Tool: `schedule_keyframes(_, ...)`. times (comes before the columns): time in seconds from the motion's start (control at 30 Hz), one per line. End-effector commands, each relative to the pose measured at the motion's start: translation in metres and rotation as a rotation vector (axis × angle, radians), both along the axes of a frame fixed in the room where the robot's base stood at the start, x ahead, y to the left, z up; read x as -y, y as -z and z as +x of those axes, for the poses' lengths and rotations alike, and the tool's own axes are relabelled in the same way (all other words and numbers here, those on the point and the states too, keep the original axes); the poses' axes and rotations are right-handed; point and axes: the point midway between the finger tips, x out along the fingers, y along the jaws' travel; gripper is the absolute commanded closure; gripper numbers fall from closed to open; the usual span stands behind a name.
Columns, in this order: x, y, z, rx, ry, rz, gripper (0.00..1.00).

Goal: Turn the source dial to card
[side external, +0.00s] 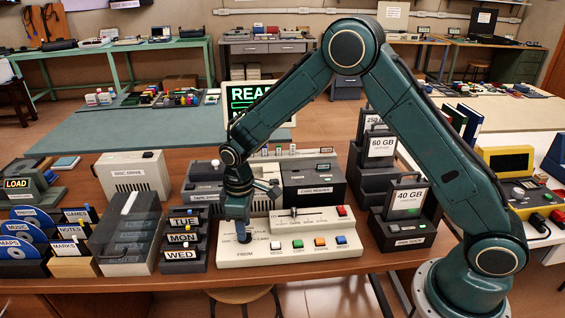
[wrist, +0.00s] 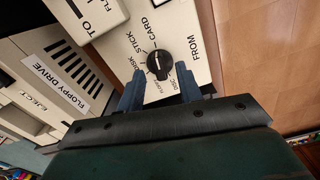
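The source dial (wrist: 159,65) is a round black knob on a cream panel (wrist: 120,48) in the wrist view. Small labels ring it, among them STICK and CARD, with FROM printed to its right. I cannot tell for certain which label its mark points at. My gripper (wrist: 159,72) is open, its two blue fingers standing on either side of the dial with gaps visible. In the side external view my gripper (side external: 238,208) points down over the left end of the cream console (side external: 310,250), where the dial (side external: 243,237) shows just below it.
The console has a slider (side external: 294,212) and several coloured buttons. A floppy drive (wrist: 62,85) borders the panel in the wrist view.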

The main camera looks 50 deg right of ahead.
Motion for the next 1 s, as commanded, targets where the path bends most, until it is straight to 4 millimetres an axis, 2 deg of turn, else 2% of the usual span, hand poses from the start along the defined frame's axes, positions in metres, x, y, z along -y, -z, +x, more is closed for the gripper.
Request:
schedule_keyframes(0.6,0.000,-0.098,0.001,0.005,0.000,0.001,0.65)
schedule_keyframes(0.8,0.000,-0.118,0.001,0.004,0.000,0.001,0.65)
schedule_keyframes(1.0,0.000,-0.124,0.000,0.002,0.000,0.001,0.65)
